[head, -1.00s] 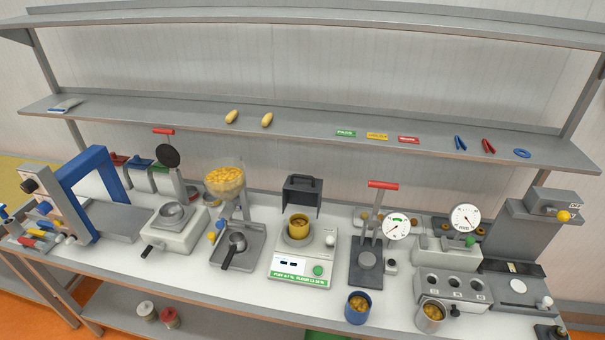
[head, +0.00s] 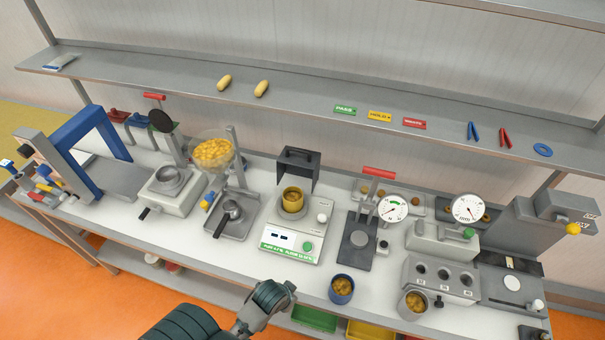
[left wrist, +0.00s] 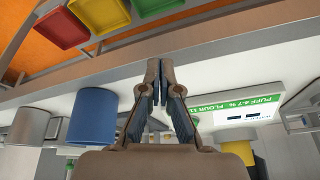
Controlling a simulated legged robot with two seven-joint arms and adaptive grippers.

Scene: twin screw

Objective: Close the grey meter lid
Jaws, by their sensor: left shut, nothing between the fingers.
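The white meter (head: 292,243) stands mid-bench with a green label strip, small displays and a green button. Its dark grey lid (head: 298,168) stands raised at the back, handle on top. A yellow cup (head: 292,200) with yellow contents sits on the meter below the lid. My left gripper (head: 288,291) is in front of the bench's front edge, below the meter in the picture, apart from it. In the left wrist view its fingers (left wrist: 160,68) are together and empty, and the meter's green label (left wrist: 240,105) shows at right. My right gripper is not in view.
A blue cup (head: 342,289) and a grey cup (head: 412,304) stand near the front edge, right of the meter. A press with a red handle (head: 379,173) is close on its right. A hopper (head: 212,151) stands left. Coloured trays (head: 314,318) sit below the bench.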

